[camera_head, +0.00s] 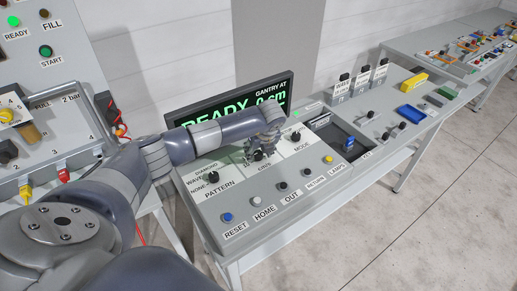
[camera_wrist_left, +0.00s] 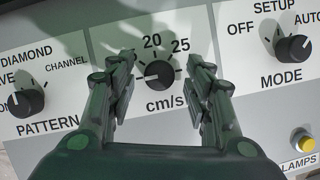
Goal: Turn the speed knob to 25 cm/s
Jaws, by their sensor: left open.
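The speed knob (camera_wrist_left: 160,71) is a round black dial on the grey control panel, marked cm/s. Its white pointer line seems to point left, away from the visible 20 and 25 labels above and upper right. Any lower labels are hidden by a finger. My left gripper (camera_wrist_left: 160,60) is open, its two fingers on either side of the knob with gaps between. In the head view my left gripper (camera_head: 264,138) reaches down over the panel, and the knob (camera_head: 258,156) shows partly below it. My right gripper is not in view.
The pattern knob (camera_wrist_left: 26,102) lies left of the speed knob and the mode knob (camera_wrist_left: 293,48) right. A display reading READY (camera_head: 228,106) stands behind the panel. Reset (camera_head: 227,217), home, out and return buttons line the front. A yellow lamps button (camera_head: 328,159) is at right.

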